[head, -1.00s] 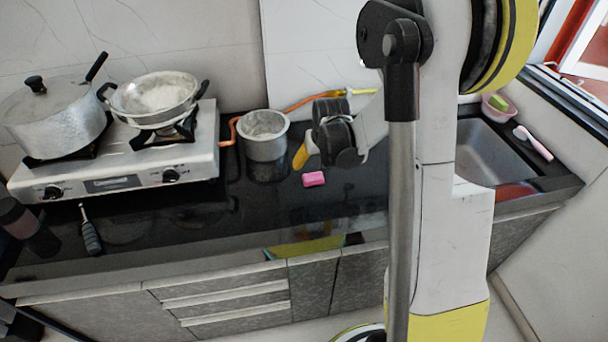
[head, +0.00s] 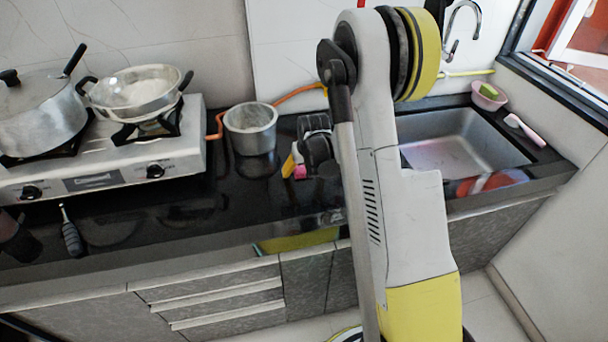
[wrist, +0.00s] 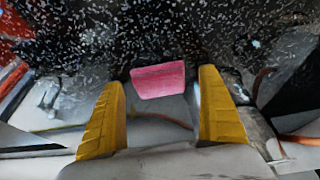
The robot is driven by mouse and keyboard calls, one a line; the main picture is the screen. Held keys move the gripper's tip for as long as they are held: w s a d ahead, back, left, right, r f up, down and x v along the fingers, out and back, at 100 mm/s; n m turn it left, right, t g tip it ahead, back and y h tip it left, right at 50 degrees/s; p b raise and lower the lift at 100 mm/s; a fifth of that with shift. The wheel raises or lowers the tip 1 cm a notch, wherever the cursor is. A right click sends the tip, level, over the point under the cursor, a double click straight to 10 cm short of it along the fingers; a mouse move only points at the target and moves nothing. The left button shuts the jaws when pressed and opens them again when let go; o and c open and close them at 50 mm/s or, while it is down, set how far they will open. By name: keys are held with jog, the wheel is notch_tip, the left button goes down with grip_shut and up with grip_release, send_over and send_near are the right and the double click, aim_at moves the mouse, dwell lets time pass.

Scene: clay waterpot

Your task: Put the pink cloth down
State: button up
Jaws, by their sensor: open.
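The pink cloth (head: 300,172) is a small flat block on the black countertop, right of the metal pot; part of it is hidden by my gripper. My gripper (head: 293,168) is low over the counter at the cloth, with a yellow finger beside it. In the wrist view the cloth (wrist: 158,80) lies across the gap between the open yellow fingertips (wrist: 161,82), nearer the left one. A gap shows on each side of it, so the fingers do not grip it.
The metal pot (head: 251,128) stands left of my gripper, with an orange hose (head: 300,93) behind. The stove (head: 100,165) carries a lidded pot and a pan. A sink (head: 465,145) lies to the right. The counter front left of my gripper is mostly clear.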

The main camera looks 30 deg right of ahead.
jog(key=shift+r, duration=0.1)
jog(key=c, duration=1)
jog(key=shift+r, duration=0.15)
